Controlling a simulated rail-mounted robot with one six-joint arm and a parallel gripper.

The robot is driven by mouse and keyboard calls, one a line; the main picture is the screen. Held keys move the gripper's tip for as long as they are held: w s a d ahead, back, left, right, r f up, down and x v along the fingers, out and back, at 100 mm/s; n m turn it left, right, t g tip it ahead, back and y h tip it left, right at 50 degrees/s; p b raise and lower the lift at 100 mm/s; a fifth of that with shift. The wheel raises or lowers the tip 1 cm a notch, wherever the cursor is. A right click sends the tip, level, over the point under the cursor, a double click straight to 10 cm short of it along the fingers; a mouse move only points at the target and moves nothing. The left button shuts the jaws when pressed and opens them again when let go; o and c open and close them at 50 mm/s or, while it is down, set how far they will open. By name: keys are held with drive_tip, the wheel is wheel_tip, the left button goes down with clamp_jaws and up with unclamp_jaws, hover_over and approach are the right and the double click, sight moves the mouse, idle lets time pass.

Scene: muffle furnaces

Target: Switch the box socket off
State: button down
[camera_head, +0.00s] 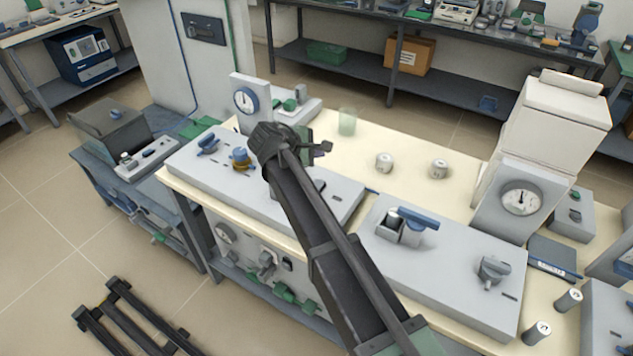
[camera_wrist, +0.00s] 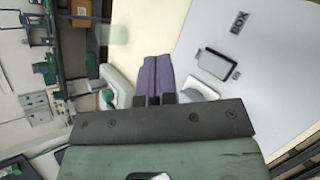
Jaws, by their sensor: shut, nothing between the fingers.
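In the head view my gripper (camera_head: 322,148) is over the far edge of the long grey panel (camera_head: 215,172), and my arm covers part of that panel.
A gauge (camera_head: 246,100) and a green glass (camera_head: 347,121) stand behind. Two small pale cylinders stand on the cream bench (camera_head: 415,200). Another panel (camera_head: 455,265) lies right of my arm.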

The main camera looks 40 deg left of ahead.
sight(319, 184)
drive_tip(key=f+b, duration=0.5)
drive_tip(key=f, duration=0.1)
drive_tip(key=w+f+b, duration=0.1)
drive_tip(key=f+b, duration=0.1)
drive_tip(key=b, duration=0.1)
drive_tip(key=shift+w+f+b, duration=0.1)
drive_tip(key=shift+f+b, duration=0.25)
drive_tip(key=shift+f, duration=0.05)
idle(1.5)
drive_tip(key=shift+f+b, duration=0.4)
drive_tip(key=shift+w+f+b, duration=0.1)
drive_tip(key=shift+f+b, duration=0.25)
idle(0.4)
drive_tip(key=shift+r, duration=0.1)
drive_tip(key=shift+r+p, duration=0.75)
drive_tip(key=shift+p, duration=0.1)
drive_tip(key=r+p, duration=0.2)
drive_tip(key=s+r+p, duration=0.1)
drive_tip(key=r+p, duration=0.2)
